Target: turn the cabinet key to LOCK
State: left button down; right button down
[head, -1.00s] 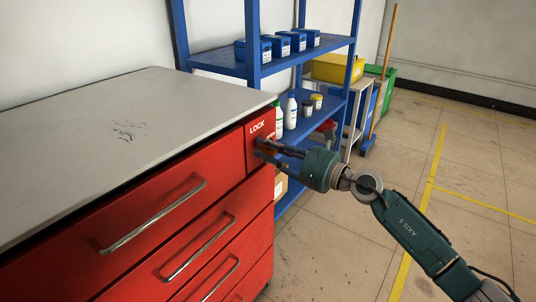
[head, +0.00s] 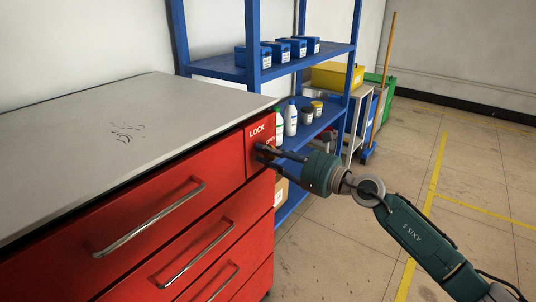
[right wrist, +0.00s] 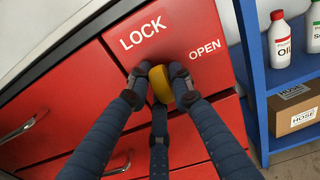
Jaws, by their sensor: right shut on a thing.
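The red cabinet (head: 215,262) stands at the left, with a LOCK label (head: 257,131) on its upper right corner panel. My right gripper (head: 263,153) reaches this panel from the right, its fingers just under the label. In the right wrist view the fingers are shut on the yellow key (right wrist: 160,86), one on each side and a third below. The key stands nearly upright, its top leaning slightly left, between the LOCK label (right wrist: 143,31) at upper left and the OPEN label (right wrist: 205,50) at right. The fingers hide the keyhole. My left gripper is not in view.
The pale cabinet top (head: 120,150) is clear apart from dark marks. A blue shelf (head: 253,45) with boxes and bottles stands close behind the cabinet's right end. A cardboard box (right wrist: 293,106) sits low on it. The floor at right is open.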

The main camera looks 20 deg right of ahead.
jog(key=c, duration=1.5)
grip_release()
jog(key=shift+c, duration=0.2)
jog(key=shift+s+d, duration=0.1)
jog(key=v, duration=1.1)
jog(key=shift+s+d, duration=0.25)
jog(key=shift+s, duration=0.05)
